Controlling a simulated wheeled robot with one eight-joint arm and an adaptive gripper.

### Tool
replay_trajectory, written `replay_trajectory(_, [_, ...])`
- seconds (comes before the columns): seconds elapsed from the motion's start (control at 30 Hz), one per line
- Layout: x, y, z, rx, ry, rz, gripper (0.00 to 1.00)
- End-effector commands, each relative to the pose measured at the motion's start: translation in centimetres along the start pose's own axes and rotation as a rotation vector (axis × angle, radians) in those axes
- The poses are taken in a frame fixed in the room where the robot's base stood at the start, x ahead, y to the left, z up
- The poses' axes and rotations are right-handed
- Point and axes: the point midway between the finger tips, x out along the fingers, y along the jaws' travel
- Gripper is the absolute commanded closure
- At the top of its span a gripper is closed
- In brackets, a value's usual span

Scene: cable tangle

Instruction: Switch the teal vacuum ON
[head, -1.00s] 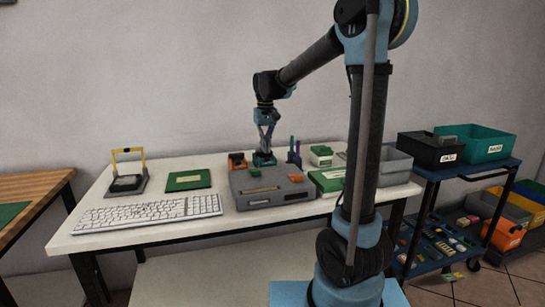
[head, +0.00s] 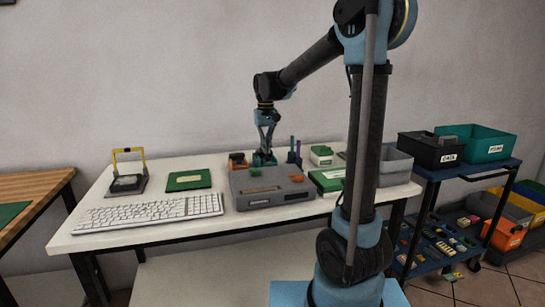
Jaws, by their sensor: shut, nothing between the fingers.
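A small teal object (head: 259,160), probably the teal vacuum, is at the back of the white table, behind a grey box. My gripper (head: 265,152) points down right at it, with its fingers shut and nothing held. The fingertips overlap the teal object in this view; I cannot tell whether they touch it. Its switch is too small to make out, so on or off does not show.
The grey box (head: 272,195) stands in front of my gripper. An orange-and-dark item (head: 237,160) is to its left, purple and green upright pieces (head: 294,151) to its right. A keyboard (head: 150,212), a green board (head: 188,180) and a grey bin (head: 395,168) share the table.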

Motion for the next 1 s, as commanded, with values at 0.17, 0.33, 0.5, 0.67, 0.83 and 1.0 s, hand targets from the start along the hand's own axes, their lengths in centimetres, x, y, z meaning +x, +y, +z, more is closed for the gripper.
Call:
replay_trajectory(0.17, [0.2,0.0,0.0,0.000,0.000,0.000,1.00])
replay_trajectory(0.33, [0.4,0.0,0.0,0.000,0.000,0.000,1.00])
replay_trajectory(0.5, [0.5,0.0,0.0,0.000,0.000,0.000,1.00])
replay_trajectory(0.67, [-0.1,0.0,0.0,0.000,0.000,0.000,1.00])
replay_trajectory(0.83, [-1.2,0.0,0.0,0.000,0.000,0.000,1.00])
replay_trajectory(1.0, [-2.3,0.0,0.0,0.000,0.000,0.000,1.00])
